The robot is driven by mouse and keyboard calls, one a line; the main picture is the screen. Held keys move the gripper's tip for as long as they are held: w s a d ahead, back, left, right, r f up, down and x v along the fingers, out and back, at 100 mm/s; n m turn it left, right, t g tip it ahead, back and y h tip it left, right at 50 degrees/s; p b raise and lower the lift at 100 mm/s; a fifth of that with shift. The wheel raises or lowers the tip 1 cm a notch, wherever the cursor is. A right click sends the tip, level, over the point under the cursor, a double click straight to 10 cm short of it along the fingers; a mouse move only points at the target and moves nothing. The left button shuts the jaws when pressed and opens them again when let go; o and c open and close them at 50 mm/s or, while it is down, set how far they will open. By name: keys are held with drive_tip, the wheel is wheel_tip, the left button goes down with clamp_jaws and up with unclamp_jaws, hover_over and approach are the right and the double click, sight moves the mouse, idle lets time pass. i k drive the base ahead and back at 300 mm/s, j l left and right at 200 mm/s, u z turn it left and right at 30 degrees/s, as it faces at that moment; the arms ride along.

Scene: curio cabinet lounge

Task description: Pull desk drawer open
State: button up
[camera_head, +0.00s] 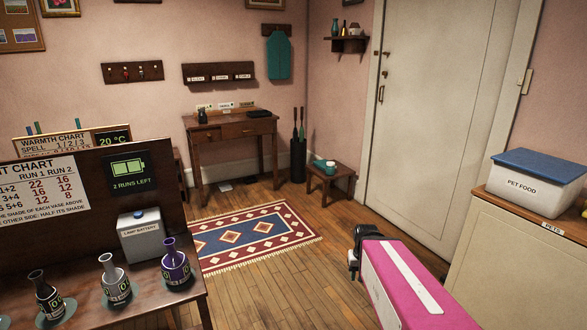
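The wooden desk (213,122) stands against the back wall, left of the room corner. Its drawer front (240,131), with a small dark pull, looks flush with the desk front and so shut. My arm is pink and reaches in from the lower right. My gripper (356,250) is the dark part at its far end, over the wooden floor, well short of the desk and to its right. Its fingers are too small and dark to tell open from shut. Nothing is seen held in it.
A patterned rug (255,235) lies before the desk. A table (130,318) with vases and a lamp battery box (140,238) stands front left. A small stool (331,178) and dark umbrella stand (298,160) are right of the desk. A cabinet (520,235) stands right.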

sight(254, 128)
drive_tip(key=i+u, duration=0.1)
drive_tip(key=i, duration=0.5)
drive_tip(key=i+l+u, duration=0.15)
drive_tip(key=i, duration=0.5)
drive_tip(key=i+l+u, duration=0.1)
drive_tip(key=i+l, duration=0.15)
drive_tip(key=i, duration=0.35)
drive_tip(key=i+j+u, duration=0.15)
drive_tip(key=i+u, duration=0.25)
drive_tip(key=i, duration=0.45)
drive_tip(key=i+l+u, duration=0.1)
drive_tip(key=i+u, duration=0.25)
drive_tip(key=i, duration=0.45)
drive_tip(key=i+j+z, duration=0.1)
drive_tip(key=i+j, duration=0.15)
drive_tip(key=i, duration=0.25)
